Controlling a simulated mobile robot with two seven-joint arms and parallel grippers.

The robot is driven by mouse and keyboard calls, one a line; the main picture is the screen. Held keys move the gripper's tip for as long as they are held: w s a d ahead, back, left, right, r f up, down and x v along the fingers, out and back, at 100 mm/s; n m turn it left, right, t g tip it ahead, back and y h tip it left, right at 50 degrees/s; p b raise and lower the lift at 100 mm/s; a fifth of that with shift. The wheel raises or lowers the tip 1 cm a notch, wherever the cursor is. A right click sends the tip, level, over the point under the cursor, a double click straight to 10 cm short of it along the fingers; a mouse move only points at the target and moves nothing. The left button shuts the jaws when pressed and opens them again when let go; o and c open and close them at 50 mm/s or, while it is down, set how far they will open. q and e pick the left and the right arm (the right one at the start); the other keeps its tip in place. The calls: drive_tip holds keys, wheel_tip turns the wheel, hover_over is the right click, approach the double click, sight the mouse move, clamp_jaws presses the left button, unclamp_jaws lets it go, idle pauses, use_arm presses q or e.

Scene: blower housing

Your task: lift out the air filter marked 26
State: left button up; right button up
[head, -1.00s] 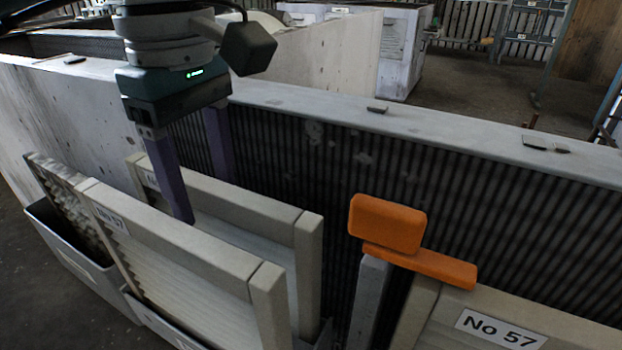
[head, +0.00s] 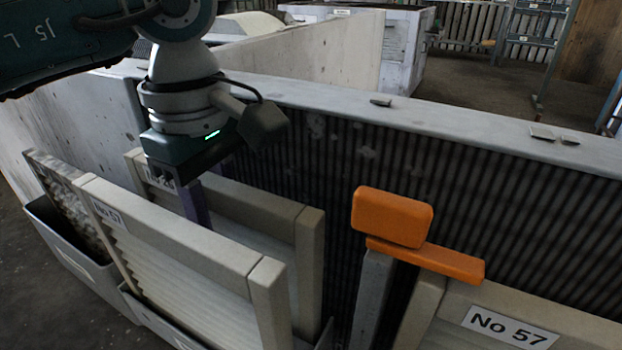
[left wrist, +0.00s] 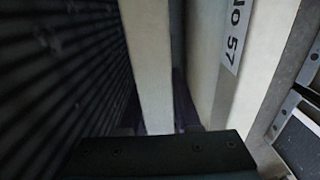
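The pale-framed air filter (head: 255,212) with a partly hidden label, seemingly "No 26" (head: 160,180), stands upright between a front filter and the dark ribbed wall. My left gripper (head: 210,200) points down over its top bar, one purple finger in front and the other behind. In the left wrist view the bar (left wrist: 152,70) runs between the fingers (left wrist: 160,115), with a dark gap on the right side. The gripper looks open around the bar; the fingertips are mostly hidden. My right gripper is not in view.
A filter marked No 57 (head: 180,235) stands close in front, with a darker filter (head: 65,200) to its left. Another No 57 filter (head: 540,325) is at the lower right, by an orange block-shaped part (head: 392,217) on a grey post. The ribbed wall (head: 460,200) is close behind.

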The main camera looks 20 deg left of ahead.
use_arm(q)
clamp_jaws()
idle(0.9)
